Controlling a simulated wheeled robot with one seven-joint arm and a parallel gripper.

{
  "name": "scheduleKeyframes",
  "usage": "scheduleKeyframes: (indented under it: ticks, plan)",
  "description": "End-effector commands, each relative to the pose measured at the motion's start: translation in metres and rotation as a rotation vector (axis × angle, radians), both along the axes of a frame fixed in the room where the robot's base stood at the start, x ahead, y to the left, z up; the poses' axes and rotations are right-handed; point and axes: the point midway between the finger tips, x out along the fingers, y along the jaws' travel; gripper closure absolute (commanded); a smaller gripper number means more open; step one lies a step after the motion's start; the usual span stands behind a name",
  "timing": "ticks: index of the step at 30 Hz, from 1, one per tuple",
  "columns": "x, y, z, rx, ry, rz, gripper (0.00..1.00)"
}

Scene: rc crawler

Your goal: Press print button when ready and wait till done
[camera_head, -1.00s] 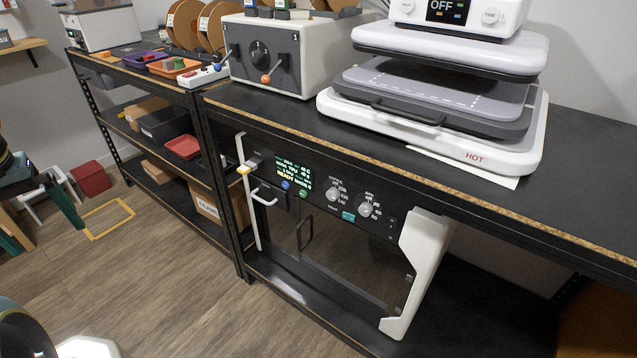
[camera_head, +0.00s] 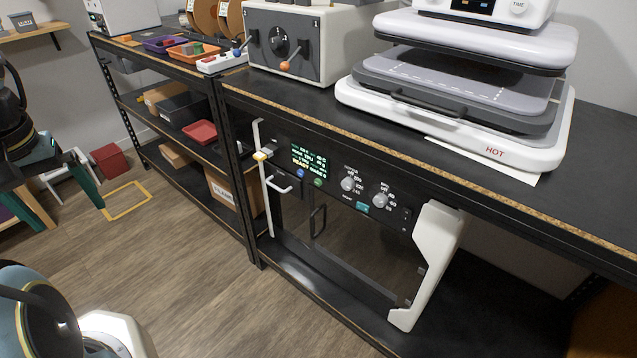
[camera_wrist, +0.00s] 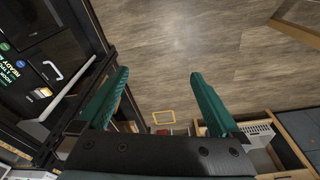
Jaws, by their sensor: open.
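The printer (camera_head: 345,220) is a black-fronted machine with white side parts on the shelf under the bench. Its lit display (camera_head: 309,158) shows several lines, one seeming to read "READY". Below the display are a blue button (camera_head: 300,174) and a green button (camera_head: 318,182); two grey knobs sit to the right, with a small teal button (camera_head: 362,208) between and below them. Which one is the print button I cannot tell. My gripper (camera_wrist: 160,80) is open and empty in the wrist view, its green fingers apart over the floor. The printer's display (camera_wrist: 12,75) shows at that view's left edge.
A heat press (camera_head: 455,100) marked HOT and a grey-white box with a knob (camera_head: 305,45) stand on the bench above. The bench's front edge (camera_head: 420,168) overhangs the printer. Wood floor (camera_head: 190,270) in front is clear.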

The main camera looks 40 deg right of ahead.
Motion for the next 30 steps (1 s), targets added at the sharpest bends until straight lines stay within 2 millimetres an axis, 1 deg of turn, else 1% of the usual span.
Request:
scheduleKeyframes:
  ticks: [11, 12, 30]
  plan:
    - [0.0000, 0.0000, 0.0000, 0.000, 0.000, 0.000, 0.00]
    - [0.0000, 0.0000, 0.0000, 0.000, 0.000, 0.000, 0.02]
    - [0.0000, 0.0000, 0.0000, 0.000, 0.000, 0.000, 0.70]
